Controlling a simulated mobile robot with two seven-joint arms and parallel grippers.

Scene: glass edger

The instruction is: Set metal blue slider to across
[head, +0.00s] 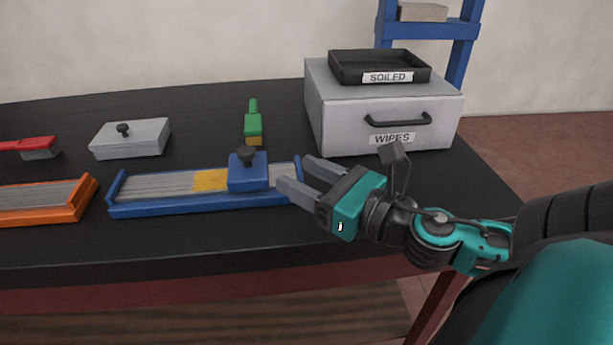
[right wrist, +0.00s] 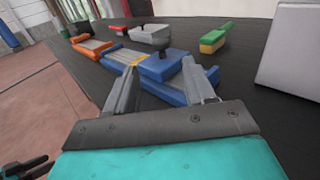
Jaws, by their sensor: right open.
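The blue slider (head: 248,172) is a block with a dark knob, sitting on a blue-framed metal track (head: 150,187) toward its right part. A yellow band (head: 210,180) on the track lies just left of the block. My right gripper (head: 294,173) is open and empty at the right end of the track, to the right of the block. In the right wrist view the blue slider (right wrist: 165,66) is ahead, between and beyond the two fingers (right wrist: 162,90). Whether a finger touches the track's end cannot be told.
An orange-framed track (head: 45,200) is at the left. Behind stand a grey block with a knob (head: 130,138), a red-handled tool (head: 30,147) and a green-and-yellow tool (head: 253,122). A WIPES drawer box (head: 350,130) with a SOILED tray (head: 380,67) on top stands behind my right gripper.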

